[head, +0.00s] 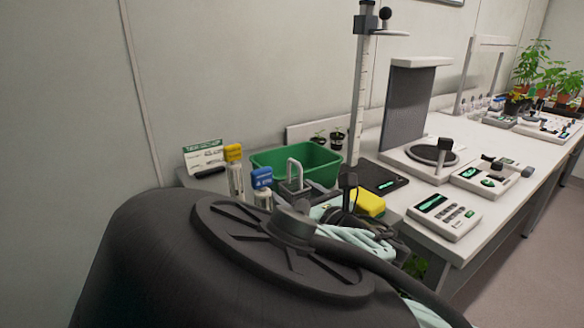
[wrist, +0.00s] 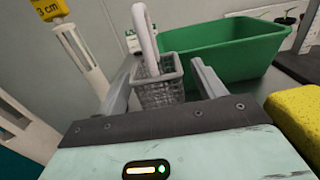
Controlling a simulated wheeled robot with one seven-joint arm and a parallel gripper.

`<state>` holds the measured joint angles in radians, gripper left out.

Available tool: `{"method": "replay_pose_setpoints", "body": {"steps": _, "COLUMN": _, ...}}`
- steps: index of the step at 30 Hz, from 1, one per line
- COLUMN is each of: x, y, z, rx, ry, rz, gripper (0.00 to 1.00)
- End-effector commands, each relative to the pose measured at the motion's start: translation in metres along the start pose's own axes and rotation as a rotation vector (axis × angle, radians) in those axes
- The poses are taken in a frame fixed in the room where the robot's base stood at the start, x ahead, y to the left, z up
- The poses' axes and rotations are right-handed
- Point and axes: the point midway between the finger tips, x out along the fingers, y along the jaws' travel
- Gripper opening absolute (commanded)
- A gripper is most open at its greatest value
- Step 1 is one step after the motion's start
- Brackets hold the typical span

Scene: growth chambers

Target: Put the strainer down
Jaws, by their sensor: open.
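The strainer (wrist: 158,88) is a small grey mesh basket with a tall pale looped handle. In the wrist view it stands between the two fingers of my gripper (wrist: 163,76), with a gap on each side. The fingers are open and not closed on it. In the head view the strainer's handle (head: 292,168) rises in front of the green tub (head: 270,160). My arm hides much of the gripper there. The strainer's underside is hidden, so I cannot tell what it rests on.
The green tub (wrist: 225,45) is just behind the strainer. Yellow-topped (head: 233,153) and blue-topped (head: 262,178) holders stand to the left. A yellow sponge (head: 370,203) lies to the right. A black pad (head: 378,183) and instruments occupy the white bench (head: 405,210) further right.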

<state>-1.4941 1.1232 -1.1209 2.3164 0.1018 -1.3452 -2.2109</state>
Motion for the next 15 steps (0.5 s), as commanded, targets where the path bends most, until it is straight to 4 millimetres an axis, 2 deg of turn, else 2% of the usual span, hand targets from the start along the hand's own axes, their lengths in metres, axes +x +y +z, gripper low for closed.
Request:
{"method": "replay_pose_setpoints", "body": {"steps": 3, "x": 0.0077, "y": 0.0002, "z": -0.0004, "rx": 0.000, "ry": 0.001, "rz": 0.001, "gripper": 0.69}}
{"method": "replay_pose_setpoints", "body": {"steps": 9, "x": 0.0082, "y": 0.0002, "z": -0.0009, "rx": 0.000, "ry": 0.001, "rz": 0.000, "gripper": 0.69}}
{"method": "replay_pose_setpoints", "body": {"steps": 10, "x": 0.0082, "y": 0.0002, "z": -0.0009, "rx": 0.000, "ry": 0.001, "rz": 0.000, "gripper": 0.66}}
{"method": "replay_pose_setpoints", "body": {"steps": 15, "x": 0.0081, "y": 0.0002, "z": -0.0009, "rx": 0.000, "ry": 0.001, "rz": 0.000, "gripper": 0.21}}
